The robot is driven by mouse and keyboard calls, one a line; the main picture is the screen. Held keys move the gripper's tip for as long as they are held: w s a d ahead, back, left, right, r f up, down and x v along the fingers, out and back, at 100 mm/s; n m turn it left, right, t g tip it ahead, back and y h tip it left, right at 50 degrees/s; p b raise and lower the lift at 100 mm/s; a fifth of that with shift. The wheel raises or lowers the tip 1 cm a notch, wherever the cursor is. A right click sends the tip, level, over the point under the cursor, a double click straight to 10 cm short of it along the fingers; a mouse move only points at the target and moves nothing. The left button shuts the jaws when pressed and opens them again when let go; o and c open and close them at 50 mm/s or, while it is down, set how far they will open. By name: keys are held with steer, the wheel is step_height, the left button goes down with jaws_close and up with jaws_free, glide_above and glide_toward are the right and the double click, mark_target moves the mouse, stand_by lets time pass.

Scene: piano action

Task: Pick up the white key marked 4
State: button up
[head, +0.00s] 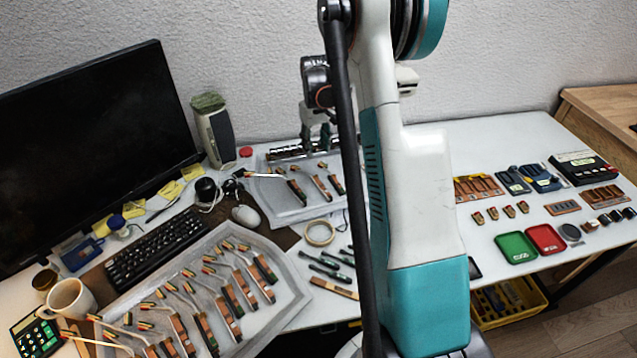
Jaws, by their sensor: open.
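I cannot pick out the white key marked 4, as no number is readable in the head view. Several long pieces with wooden bodies and pale ends lie on a large clear tray (283,313) at the front left. A few similar pieces lie on a smaller clear tray (268,207) at the back, and one of them has a white bar (263,175). My gripper (318,148) points down over the back part of this smaller tray. It is open, and I see nothing held in it. My arm hides the middle of the table.
A monitor (85,150), keyboard (157,248), mouse (245,216), speaker (214,135) and mug (68,300) stand at the left. A tape roll (319,233) lies between the trays and my arm. Green (516,247) and red (546,239) trays lie at the right.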

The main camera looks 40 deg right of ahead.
steer(key=b, duration=0.3)
glide_above(318, 181)
steer(key=f, duration=0.8)
steer(key=shift+w+f, duration=0.25)
steer(key=shift+s+a+f+b, duration=0.15)
steer(key=shift+f+b, duration=0.45)
steer(key=shift+f, duration=0.75)
steer(key=shift+s+d+f+b, duration=0.15)
steer(key=shift+f+b, duration=0.45)
steer(key=shift+f, duration=0.75)
steer(key=shift+a, duration=0.1)
steer(key=shift+r, duration=0.1)
jaws_close()
